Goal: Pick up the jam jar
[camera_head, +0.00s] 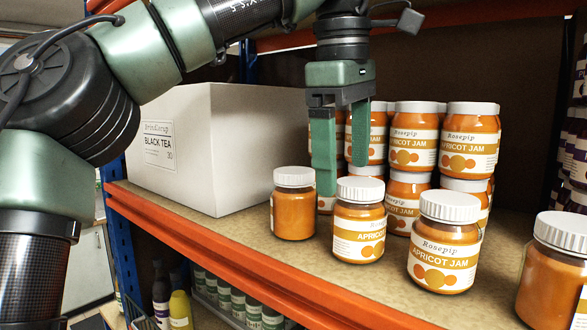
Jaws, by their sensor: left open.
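Several apricot jam jars with orange bodies and white lids stand on the shelf. In the front are a jar with its label turned away (293,214), a jar just right of it (352,230), a larger-looking jar (440,262) and a jar cut by the right edge (550,286). More jars stand stacked two high behind, such as an upper jar (413,146). My left gripper (343,176) is open and points down among the jars. Its fingers hide parts of the stacked jars. I see no jar held. My right gripper is out of view.
A white box marked Black Tea (215,155) stands left of the jars. The orange shelf edge (240,262) runs along the front. An orange beam (450,17) crosses above. Bottles (180,308) stand below, and purple-and-white items (575,150) stand at the far right.

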